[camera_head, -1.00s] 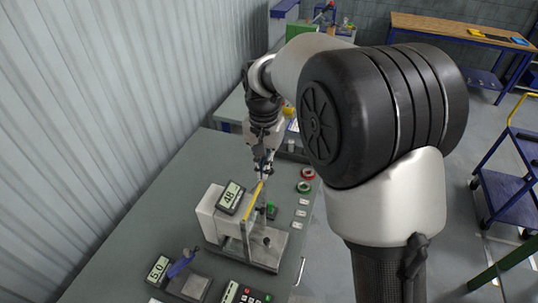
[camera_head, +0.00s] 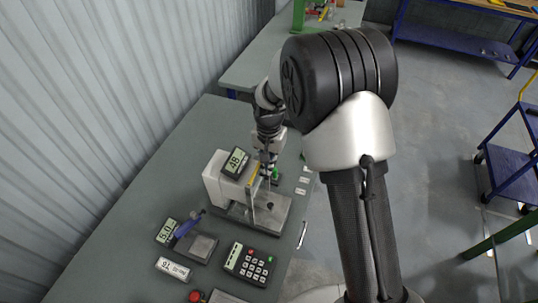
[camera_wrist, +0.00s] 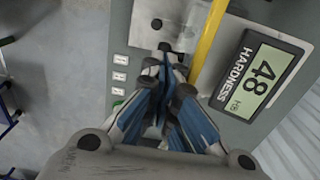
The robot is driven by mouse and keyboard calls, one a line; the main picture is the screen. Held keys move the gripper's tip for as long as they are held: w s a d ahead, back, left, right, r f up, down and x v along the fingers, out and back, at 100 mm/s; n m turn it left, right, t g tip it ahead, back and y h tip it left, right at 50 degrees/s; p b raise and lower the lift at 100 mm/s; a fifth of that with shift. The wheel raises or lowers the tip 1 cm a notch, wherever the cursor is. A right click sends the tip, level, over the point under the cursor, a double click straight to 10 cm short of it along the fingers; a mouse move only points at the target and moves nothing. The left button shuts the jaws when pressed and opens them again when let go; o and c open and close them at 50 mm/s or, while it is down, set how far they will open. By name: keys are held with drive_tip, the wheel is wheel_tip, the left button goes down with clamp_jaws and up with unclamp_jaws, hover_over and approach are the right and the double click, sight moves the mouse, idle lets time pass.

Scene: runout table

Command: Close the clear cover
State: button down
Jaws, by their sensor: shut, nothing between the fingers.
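The clear cover is part of the white hardness tester (camera_head: 217,176) on the table. Its yellow edge strip (camera_head: 252,177) stands out; the transparent panel is hard to make out, and I cannot tell exactly how far open it is. My gripper (camera_head: 268,172) is shut and empty, low beside the strip on its right. In the wrist view the fingertips of my gripper (camera_wrist: 166,72) lie just left of the yellow strip (camera_wrist: 208,42); I cannot tell whether they touch the cover. The tester's display (camera_head: 236,161) reads 48.
In front of the tester lie a keypad (camera_head: 249,263), a small display reading 5.0 (camera_head: 167,232), a blue-handled device (camera_head: 192,238) and a white label block (camera_head: 173,268). Small white tags (camera_head: 303,180) lie along the table's right edge. A blue cart (camera_head: 510,170) stands off to the right.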

drive_tip(key=shift+f, duration=0.2)
wheel_tip(320, 180, down, 14)
drive_tip(key=b, duration=0.9)
drive_tip(key=shift+r, duration=0.25)
drive_tip(key=shift+s, duration=0.1)
wheel_tip(320, 180, up, 12)
drive_tip(key=shift+r, duration=0.2)
